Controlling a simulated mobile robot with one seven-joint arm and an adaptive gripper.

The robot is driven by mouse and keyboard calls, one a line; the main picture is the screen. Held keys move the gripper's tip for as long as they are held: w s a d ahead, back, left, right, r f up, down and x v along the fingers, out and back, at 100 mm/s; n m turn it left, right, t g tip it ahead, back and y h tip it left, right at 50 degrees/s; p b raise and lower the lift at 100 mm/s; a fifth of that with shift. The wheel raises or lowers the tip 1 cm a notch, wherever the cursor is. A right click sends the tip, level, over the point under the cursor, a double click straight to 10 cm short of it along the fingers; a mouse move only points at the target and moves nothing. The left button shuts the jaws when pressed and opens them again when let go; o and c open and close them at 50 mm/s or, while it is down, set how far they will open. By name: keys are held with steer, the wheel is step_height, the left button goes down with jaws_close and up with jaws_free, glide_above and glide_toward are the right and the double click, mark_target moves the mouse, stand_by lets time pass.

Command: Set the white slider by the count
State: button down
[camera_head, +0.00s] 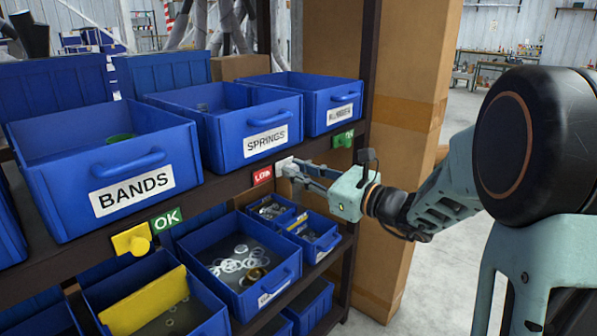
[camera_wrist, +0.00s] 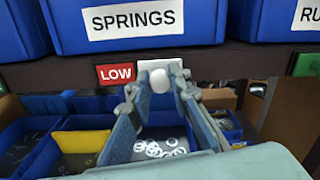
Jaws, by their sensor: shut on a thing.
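The white slider (camera_head: 283,164) sits on the shelf edge under the blue SPRINGS bin (camera_head: 222,148), just right of a red LOW sign (camera_head: 262,175). In the wrist view the slider's round white knob (camera_wrist: 158,82) stands out from its pale plate (camera_wrist: 160,64), next to the LOW sign (camera_wrist: 115,74). My gripper (camera_head: 292,169) is at the slider, its fingers on both sides of the knob; in the wrist view the gripper (camera_wrist: 158,88) is shut on it. A few small grey things (camera_head: 203,107) show inside the SPRINGS bin; its floor is mostly hidden by the front wall.
The BANDS bin (camera_head: 70,190) stands left, with a yellow slider (camera_head: 131,240) and green OK sign (camera_head: 167,220) below. A third bin (camera_head: 318,118) stands right, with a green slider (camera_head: 343,140). Lower bins hold rings (camera_head: 238,265). A dark post (camera_head: 368,70) and cardboard boxes (camera_head: 412,90) stand right.

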mark_target(261, 175)
steer(key=s+a, duration=0.2)
steer(key=s+a+b, duration=0.1)
steer(key=s+a, duration=0.1)
steer(key=s, duration=0.1)
steer(key=shift+s+b, duration=0.1)
steer(key=shift+b, duration=0.2)
steer(key=shift+a, duration=0.1)
steer(key=c, duration=1.8)
jaws_free()
steer(key=shift+s, duration=0.1)
steer(key=shift+o, duration=0.2)
steer(key=shift+s+d, duration=0.2)
steer(key=shift+d, duration=0.3)
steer(key=v, duration=1.1)
steer(key=shift+s, duration=0.1)
